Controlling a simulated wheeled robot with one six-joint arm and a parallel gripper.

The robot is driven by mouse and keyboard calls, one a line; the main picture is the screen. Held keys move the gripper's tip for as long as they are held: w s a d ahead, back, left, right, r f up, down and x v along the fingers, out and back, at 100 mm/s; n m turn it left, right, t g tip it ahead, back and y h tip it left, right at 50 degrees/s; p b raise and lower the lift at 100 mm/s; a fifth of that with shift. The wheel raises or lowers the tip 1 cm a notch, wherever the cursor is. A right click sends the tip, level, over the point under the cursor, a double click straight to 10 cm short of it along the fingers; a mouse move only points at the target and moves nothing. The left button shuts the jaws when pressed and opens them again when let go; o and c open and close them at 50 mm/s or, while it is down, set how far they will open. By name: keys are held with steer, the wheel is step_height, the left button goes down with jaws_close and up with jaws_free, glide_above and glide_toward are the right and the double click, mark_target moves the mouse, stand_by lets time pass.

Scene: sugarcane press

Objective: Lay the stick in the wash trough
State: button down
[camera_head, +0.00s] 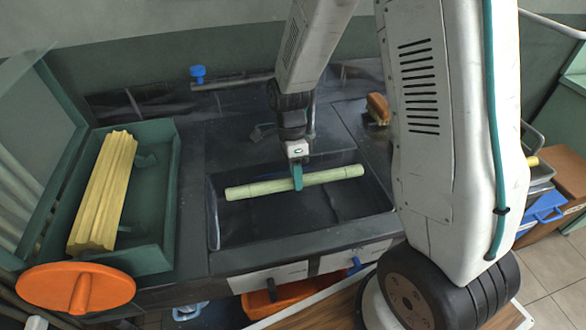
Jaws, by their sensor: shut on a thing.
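The stick (335,175) is a pale green-yellow length of cane with darker joints. It lies almost level across the picture, over the dark wash trough (213,230). My gripper (297,178) comes down from above and is shut on the stick near its middle. Both ends of the stick stick out on either side of the jaws. The stick is within the trough's outline in this view. I cannot tell whether it touches the trough's floor or hangs above it.
A green tray (172,200) with a ridged yellow block stands at the left, with an orange disc handle (76,288) in front. A blue tap (197,72) is behind the trough. A brown brush (377,108) lies at the back right. An orange bin (290,295) is below.

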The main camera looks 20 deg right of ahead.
steer(key=shift+f, duration=5.7)
steer(key=shift+c, duration=2.1)
jaws_free()
steer(key=v, duration=0.7)
steer(key=shift+s, duration=0.1)
